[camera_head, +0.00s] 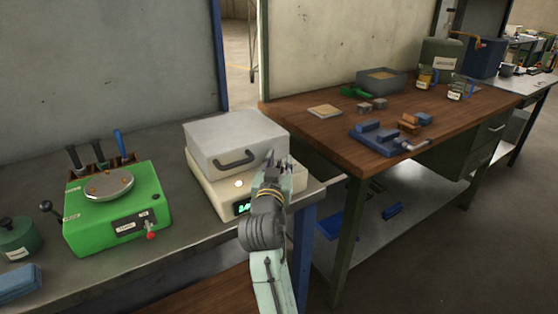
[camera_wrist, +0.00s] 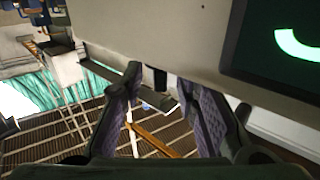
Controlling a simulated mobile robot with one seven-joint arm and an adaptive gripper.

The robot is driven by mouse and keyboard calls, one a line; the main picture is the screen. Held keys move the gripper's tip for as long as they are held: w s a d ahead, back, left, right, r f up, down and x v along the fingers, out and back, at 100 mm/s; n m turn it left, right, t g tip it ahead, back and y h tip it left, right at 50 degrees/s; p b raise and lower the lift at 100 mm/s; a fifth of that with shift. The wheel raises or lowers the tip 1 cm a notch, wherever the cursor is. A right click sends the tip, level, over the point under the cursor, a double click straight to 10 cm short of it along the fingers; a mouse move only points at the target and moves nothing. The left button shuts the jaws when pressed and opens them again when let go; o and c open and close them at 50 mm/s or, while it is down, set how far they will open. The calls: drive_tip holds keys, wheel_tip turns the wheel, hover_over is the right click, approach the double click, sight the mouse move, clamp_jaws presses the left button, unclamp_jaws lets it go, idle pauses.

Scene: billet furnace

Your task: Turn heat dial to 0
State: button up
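The billet furnace (camera_head: 208,182) is a cream box with a grey lid and handle, on the grey bench in the head view. Its front display (camera_head: 242,208) shows green digits, partly hidden by my arm. The wrist view shows the cream casing (camera_wrist: 180,38) close up and the dark display (camera_wrist: 285,45) with part of a green digit. My gripper (camera_head: 277,158) is at the furnace's right front. In the wrist view my gripper (camera_wrist: 163,100) has its fingers apart. A small dark part (camera_wrist: 156,78), possibly the heat dial, shows between them; contact cannot be told.
A green device (camera_head: 117,215) with a red knob stands left of the furnace. A wooden workbench (camera_head: 460,125) with a blue vise (camera_head: 380,138) is at the right. A gap separates the benches, with a low shelf behind.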

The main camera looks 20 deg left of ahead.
drive_tip(key=shift+c, duration=0.4)
clamp_jaws()
